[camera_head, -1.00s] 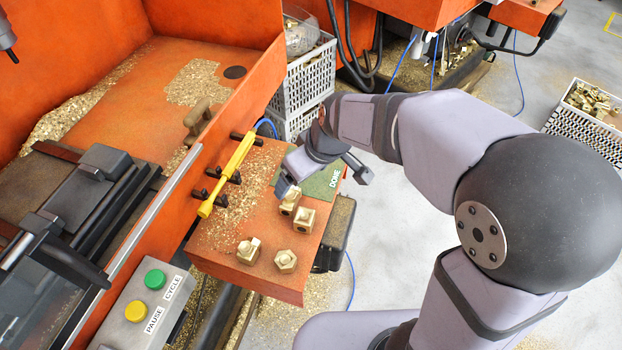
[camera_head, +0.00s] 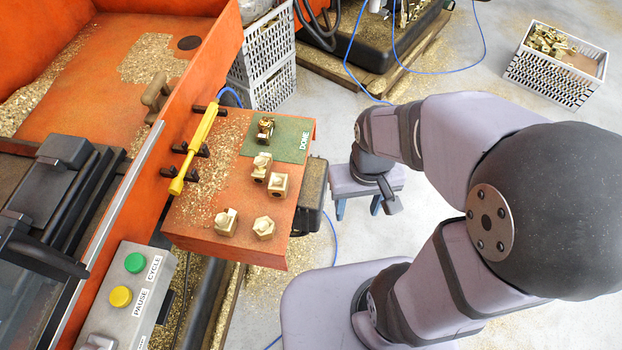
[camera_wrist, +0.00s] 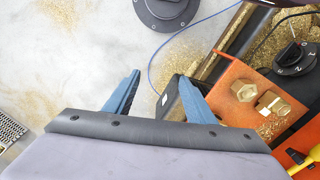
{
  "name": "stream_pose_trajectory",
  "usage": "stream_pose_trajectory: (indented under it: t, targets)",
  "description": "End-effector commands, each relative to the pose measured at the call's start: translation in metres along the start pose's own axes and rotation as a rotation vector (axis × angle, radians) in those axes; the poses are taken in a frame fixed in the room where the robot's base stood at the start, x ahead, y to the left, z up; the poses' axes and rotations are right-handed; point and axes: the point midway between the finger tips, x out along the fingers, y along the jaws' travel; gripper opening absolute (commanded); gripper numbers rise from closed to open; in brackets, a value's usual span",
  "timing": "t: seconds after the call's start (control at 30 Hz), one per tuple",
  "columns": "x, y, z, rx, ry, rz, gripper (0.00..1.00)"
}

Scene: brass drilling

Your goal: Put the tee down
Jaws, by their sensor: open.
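A brass fitting, which looks like the tee (camera_head: 265,128), sits on the green mat marked DOME (camera_head: 290,141) on the orange shelf. Nothing touches it. My gripper (camera_head: 358,207) is past the shelf's right side, apart from the fitting, with its blue fingers spread and pointing down. In the wrist view my gripper (camera_wrist: 160,76) is open and empty, with floor seen between the fingers. The wrist view shows brass pieces of the shelf, but the green mat is not clearly in it.
Several other brass pieces (camera_head: 278,185) stand on the orange shelf (camera_head: 230,255) in front of the mat. A yellow tool (camera_head: 195,148) rests in black holders along the shelf's left side. A button box (camera_head: 132,292) is at lower left.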

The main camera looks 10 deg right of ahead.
Motion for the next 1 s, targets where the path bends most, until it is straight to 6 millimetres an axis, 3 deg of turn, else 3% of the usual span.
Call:
stream_pose_trajectory:
  t: [0.27,0.47,0.67,1.0]
  targets:
    - [0.001,-0.002,-0.004,-0.045,0.004,0.003,0.5]
    - [0.008,-0.014,-0.029,-0.355,0.022,0.034,0.5]
    - [0.014,-0.046,-0.073,-0.961,0.043,0.114,0.5]
    - [0.014,-0.134,-0.139,-2.072,0.015,0.336,0.5]
